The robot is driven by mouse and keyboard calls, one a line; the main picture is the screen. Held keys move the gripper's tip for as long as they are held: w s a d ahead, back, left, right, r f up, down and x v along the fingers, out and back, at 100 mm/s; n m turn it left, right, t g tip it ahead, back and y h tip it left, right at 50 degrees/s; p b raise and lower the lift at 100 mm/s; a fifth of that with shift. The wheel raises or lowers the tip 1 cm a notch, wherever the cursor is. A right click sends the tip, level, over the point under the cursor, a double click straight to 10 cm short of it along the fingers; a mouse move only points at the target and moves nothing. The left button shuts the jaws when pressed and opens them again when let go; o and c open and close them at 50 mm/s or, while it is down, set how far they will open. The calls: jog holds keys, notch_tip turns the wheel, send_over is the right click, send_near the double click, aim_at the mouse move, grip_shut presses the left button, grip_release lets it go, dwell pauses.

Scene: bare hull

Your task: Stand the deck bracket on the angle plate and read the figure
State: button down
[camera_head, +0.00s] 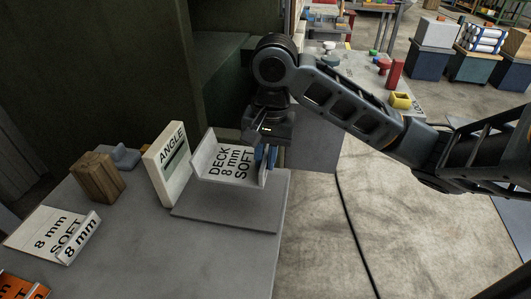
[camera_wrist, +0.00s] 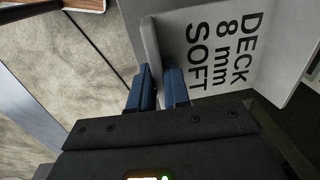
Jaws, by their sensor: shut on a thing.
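The deck bracket (camera_head: 228,161) is a white angled piece lettered "DECK 8 mm SOFT". My gripper (camera_head: 265,157) is shut on its right-hand flange, with the blue fingers on either side. In the wrist view the bracket (camera_wrist: 224,48) fills the upper right, and my gripper's fingers (camera_wrist: 158,88) pinch its edge flange. A flat grey plate (camera_head: 228,215) lies under the bracket; I cannot tell whether they touch. A white upright block lettered "ANGLE" (camera_head: 167,163) stands at the plate's left edge. Its dark panel shows no figure I can read.
On the bench lie a brown wooden block (camera_head: 98,177), a blue-grey piece (camera_head: 125,156), another white bracket marked "8 mm SOFT" (camera_head: 50,235) and an orange piece (camera_head: 22,287). A dark green wall (camera_head: 90,70) rises behind. The bench front is clear.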

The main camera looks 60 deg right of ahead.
jog(key=shift+f+b, duration=3.3)
jog(key=shift+f, duration=1.7)
jog(key=c, duration=0.5)
grip_release()
jog(key=shift+r, duration=0.1)
jog(key=shift+r+p, duration=2.45)
jog(key=shift+p, duration=0.45)
jog(key=r, duration=0.2)
jog(key=r+p, duration=0.1)
jog(key=r, duration=0.2)
jog(key=r+p, duration=0.1)
jog(key=r, duration=0.1)
jog(key=shift+s+d+r, duration=0.1)
jog(key=shift+s+r, duration=0.15)
jog(key=shift+r, duration=0.1)
